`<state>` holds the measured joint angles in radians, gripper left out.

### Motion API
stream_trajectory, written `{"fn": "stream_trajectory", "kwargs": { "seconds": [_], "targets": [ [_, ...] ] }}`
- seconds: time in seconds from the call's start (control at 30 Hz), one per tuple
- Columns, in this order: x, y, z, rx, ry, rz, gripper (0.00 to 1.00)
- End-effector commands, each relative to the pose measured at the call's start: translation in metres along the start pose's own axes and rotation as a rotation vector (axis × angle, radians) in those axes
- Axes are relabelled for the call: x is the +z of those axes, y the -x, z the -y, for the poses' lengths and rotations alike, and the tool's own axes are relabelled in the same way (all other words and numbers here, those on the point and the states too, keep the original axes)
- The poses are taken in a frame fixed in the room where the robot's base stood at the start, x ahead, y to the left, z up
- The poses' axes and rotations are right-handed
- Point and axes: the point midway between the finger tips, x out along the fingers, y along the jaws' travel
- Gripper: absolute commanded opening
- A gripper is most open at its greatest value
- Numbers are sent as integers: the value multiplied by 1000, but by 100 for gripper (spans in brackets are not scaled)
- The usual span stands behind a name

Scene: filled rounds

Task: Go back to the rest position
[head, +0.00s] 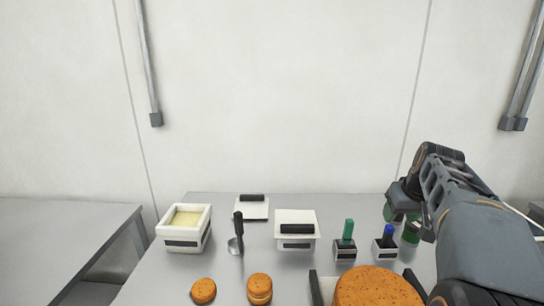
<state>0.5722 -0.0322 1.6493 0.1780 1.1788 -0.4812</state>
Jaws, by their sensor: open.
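My arm comes in from the lower right and bends over the right side of the table (225,290). My gripper (402,218) is at the arm's far end, above the table's right part, right of the blue-handled piece. It is open, and I see nothing held in it. Two dark green parts show at its end; I cannot tell whether they are its fingertips or things behind it. The arm hides part of the table's right side.

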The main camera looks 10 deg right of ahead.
Motion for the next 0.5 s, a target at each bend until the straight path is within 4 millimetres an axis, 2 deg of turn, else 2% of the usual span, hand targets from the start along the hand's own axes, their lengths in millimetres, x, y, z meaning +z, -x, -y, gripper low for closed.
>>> {"fn": "stream_trajectory", "kwargs": {
  "seconds": [0.03,0.13,0.2,0.3,0.4,0.5],
  "targets": [
    [3,7,20,-8,14,5,51],
    [23,11,66,-20,35,22,51],
    [44,12,98,-26,51,35,51],
    [77,12,136,-34,74,47,51],
    [110,9,162,-40,96,58,51],
    [138,5,178,-45,115,63,51]
  ]
}}
